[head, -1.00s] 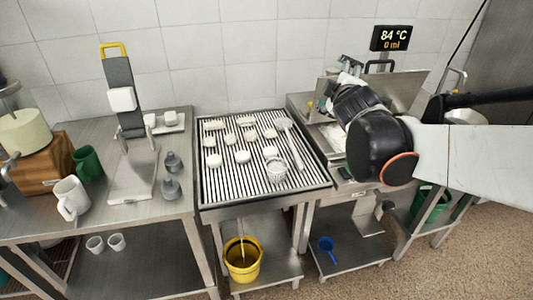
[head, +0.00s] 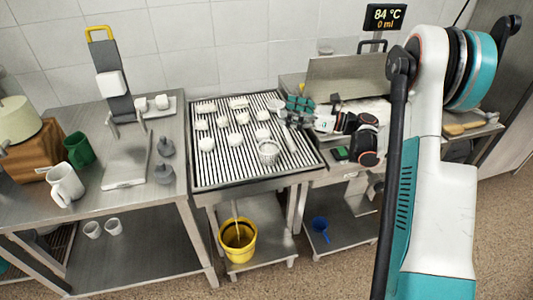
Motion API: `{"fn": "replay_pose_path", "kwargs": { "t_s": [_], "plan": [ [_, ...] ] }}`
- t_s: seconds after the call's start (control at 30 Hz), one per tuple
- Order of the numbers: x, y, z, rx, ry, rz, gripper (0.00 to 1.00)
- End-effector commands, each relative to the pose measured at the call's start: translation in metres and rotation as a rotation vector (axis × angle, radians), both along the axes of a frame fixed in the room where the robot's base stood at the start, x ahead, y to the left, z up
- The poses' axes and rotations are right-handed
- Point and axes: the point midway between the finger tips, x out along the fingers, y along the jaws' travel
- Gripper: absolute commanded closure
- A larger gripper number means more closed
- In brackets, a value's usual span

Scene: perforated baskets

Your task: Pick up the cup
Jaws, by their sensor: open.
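Several vessels could be the cup. A white mug (head: 66,183) and a green mug (head: 79,150) stand on the left table. Two small white cups (head: 103,229) stand on its lower shelf. Two more small white cups (head: 151,103) seem to stand on a tray at the back. My gripper (head: 292,108) is open, above the back right part of the slatted rack, far to the right of both mugs. It is small in the head view and I see nothing between its fingers.
The slatted rack (head: 213,179) holds several white pieces and a small perforated basket (head: 268,153). A metal stand (head: 130,172) and two grey weights (head: 164,160) are right of the mugs. A yellow bucket (head: 238,241) sits below. My arm covers the right side.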

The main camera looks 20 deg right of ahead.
Motion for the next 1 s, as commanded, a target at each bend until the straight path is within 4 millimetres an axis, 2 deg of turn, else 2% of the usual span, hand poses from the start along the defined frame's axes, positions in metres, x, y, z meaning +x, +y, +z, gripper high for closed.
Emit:
{"fn": "replay_pose_path", "kwargs": {
  "t_s": [0.03,0.1,0.23,0.37,0.7,0.77,1.0],
  "plan": [
    [-0.008,-0.003,-0.019,-0.037,-0.017,0.039,0.11],
    [-0.019,-0.005,-0.038,-0.076,-0.035,0.086,0.11],
    [-0.03,-0.007,-0.059,-0.115,-0.054,0.137,0.11],
    [-0.034,-0.007,-0.078,-0.124,-0.059,0.151,0.11],
    [-0.033,-0.007,-0.14,-0.122,-0.058,0.149,0.11],
    [-0.033,-0.006,-0.145,-0.121,-0.058,0.149,0.11],
    [-0.027,0.007,-0.141,-0.122,-0.058,0.149,0.11]
  ]
}}
